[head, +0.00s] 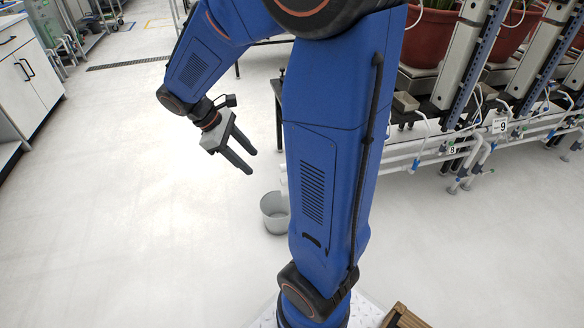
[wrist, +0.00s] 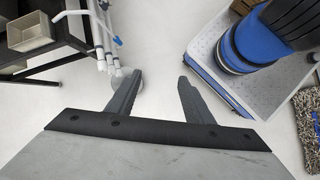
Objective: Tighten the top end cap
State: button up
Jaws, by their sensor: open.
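My gripper (head: 249,162) hangs over open floor at the left of the head view, its two fingers apart with nothing between them. In the wrist view my gripper (wrist: 160,77) also shows open and empty over pale floor. White pipes (head: 470,150) with several blue-tipped ends run low along the plant rack at the right, well away from my gripper. White pipes (wrist: 100,40) with blue fittings also show at the upper left of the wrist view. I cannot tell which piece is the top end cap; my own arm hides part of the rack.
A grey bucket (head: 273,212) stands on the floor beside my arm. Number tags 9 (head: 499,125) and 8 (head: 452,150) mark the pipes. Red-brown pots (head: 430,38) stand above. A wooden crate (head: 405,318) is at the bottom. White cabinets (head: 27,70) stand left. The left floor is clear.

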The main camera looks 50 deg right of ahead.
jog(key=w+d+f+n+g+h, duration=0.55)
jog(key=w+d+f, duration=0.25)
jog(key=w+f, duration=0.35)
jog(key=n+h, duration=0.5)
jog(key=n, duration=0.4)
send_near(284, 168)
jog(key=shift+m+g, duration=0.25)
jog(key=x, duration=0.4)
jog(key=f+x, duration=0.1)
jog(key=x, duration=0.4)
jog(key=w+x, duration=0.1)
jog(key=x, duration=0.3)
jog(key=shift+s+d+f, duration=0.1)
jog(key=shift+d+f, duration=0.25)
jog(key=shift+d, duration=0.4)
jog(key=c, duration=1)
